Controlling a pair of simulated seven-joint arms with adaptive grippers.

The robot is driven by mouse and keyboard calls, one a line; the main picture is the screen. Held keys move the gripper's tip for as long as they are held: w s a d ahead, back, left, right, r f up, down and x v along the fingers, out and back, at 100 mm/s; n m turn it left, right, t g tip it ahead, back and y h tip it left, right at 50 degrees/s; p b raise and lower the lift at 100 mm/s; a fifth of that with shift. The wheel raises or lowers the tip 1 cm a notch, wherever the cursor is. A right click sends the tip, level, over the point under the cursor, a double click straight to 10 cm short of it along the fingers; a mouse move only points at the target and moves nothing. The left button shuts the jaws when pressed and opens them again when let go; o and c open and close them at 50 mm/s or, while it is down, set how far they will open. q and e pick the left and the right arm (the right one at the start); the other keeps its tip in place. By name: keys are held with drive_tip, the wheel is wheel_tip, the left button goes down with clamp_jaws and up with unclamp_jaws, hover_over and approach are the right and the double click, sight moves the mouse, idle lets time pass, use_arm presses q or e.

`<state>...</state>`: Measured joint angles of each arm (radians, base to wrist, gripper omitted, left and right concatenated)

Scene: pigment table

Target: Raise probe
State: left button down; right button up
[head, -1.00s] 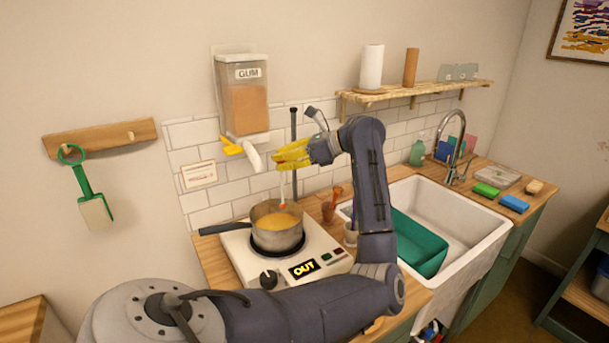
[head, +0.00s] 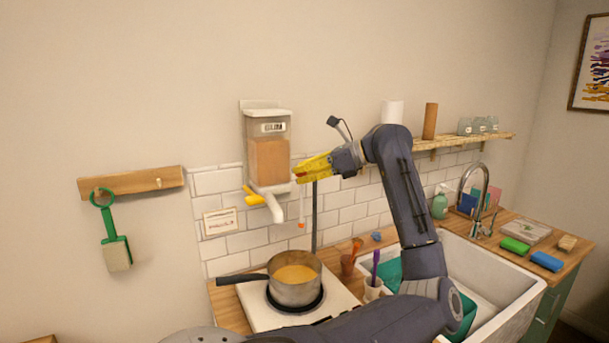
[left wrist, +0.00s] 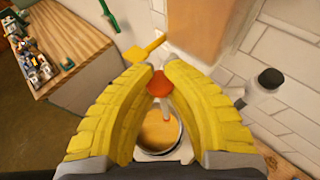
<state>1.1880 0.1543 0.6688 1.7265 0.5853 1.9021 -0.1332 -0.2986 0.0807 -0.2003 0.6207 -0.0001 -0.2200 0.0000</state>
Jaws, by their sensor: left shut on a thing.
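My left gripper (head: 303,172) has yellow fingers and is shut on the probe. The probe (head: 301,207) is a thin pale rod with an orange tip, hanging about upright below the fingers. Its tip is clear above the pot. In the left wrist view, the probe's red-orange top (left wrist: 159,85) sits between the fingertips (left wrist: 158,72). The steel pot (head: 296,290) with yellow-orange liquid stands on the white hot plate (head: 262,315), and its round opening also shows below the probe in the left wrist view. A dark upright pole (head: 314,220) stands behind the probe. My right gripper is out of view.
A gum dispenser (head: 270,160) with a yellow lever (head: 253,195) and white spout (head: 274,208) hangs close left of the gripper. A wooden shelf (head: 465,142) is at right. Cups with tools (head: 372,290) stand right of the pot, near the sink (head: 510,315).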

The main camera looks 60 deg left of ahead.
use_arm(q)
drive_tip(key=c, duration=1.6)
unclamp_jaws()
drive_tip(key=shift+r, duration=0.55)
drive_tip(key=o, duration=0.4)
drive_tip(key=shift+s, duration=0.1)
drive_tip(key=shift+o, duration=0.3)
drive_tip(key=shift+f, duration=0.15)
drive_tip(key=v, duration=1.2)
drive_tip(key=shift+w+f+g, duration=0.15)
drive_tip(key=shift+w+g, duration=0.15)
